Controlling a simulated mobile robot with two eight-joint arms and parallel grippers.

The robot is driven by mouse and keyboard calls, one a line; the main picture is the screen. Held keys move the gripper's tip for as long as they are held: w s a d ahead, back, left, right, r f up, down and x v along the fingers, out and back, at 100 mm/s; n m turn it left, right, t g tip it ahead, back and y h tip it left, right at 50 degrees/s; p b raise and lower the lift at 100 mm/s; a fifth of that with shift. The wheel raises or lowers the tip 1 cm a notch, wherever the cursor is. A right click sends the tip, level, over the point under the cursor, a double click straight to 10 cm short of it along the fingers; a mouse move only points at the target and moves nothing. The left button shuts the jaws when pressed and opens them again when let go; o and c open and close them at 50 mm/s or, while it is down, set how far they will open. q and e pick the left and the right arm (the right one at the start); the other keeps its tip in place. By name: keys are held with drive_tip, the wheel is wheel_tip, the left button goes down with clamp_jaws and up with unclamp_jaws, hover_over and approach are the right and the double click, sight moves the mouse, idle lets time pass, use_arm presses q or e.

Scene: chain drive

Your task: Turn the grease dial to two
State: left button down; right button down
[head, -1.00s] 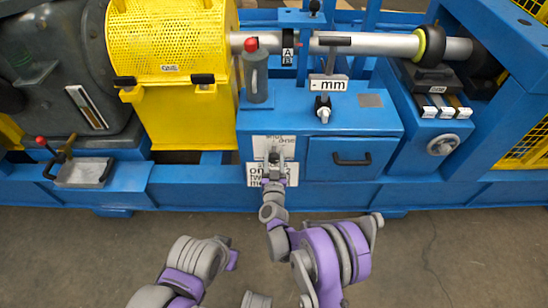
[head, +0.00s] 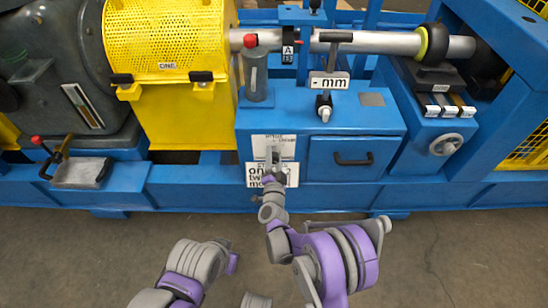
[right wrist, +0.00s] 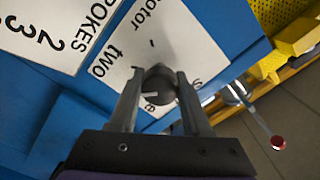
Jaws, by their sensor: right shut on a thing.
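The grease dial (right wrist: 160,86) is a dark round knob on a white label plate (right wrist: 125,52), seen in the right wrist view. It has a short white mark pointing left in that view, and the word "two" stands up and left of the knob. My right gripper (right wrist: 160,76) is shut on the dial, one finger on each side. In the head view my right gripper (head: 275,160) is at the white plates on the blue cabinet front and hides the dial. My left arm is at lower left; its gripper does not show.
A second label plate (right wrist: 55,25) with "2" and "3" lies beside the dial's plate. A blue drawer with a black handle (head: 353,160) is to the right of the dial. A handwheel (head: 445,145) is farther right. A red-knobbed lever (head: 37,140) stands at left. The floor in front is clear.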

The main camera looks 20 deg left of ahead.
drive_tip(key=shift+f+m, duration=0.1)
drive_tip(key=shift+m, duration=1)
drive_tip(key=shift+c, duration=1.8)
unclamp_jaws()
drive_tip(key=p+v, duration=0.1)
drive_tip(key=v, duration=0.9)
drive_tip(key=shift+s, duration=0.4)
drive_tip(key=shift+d, duration=0.1)
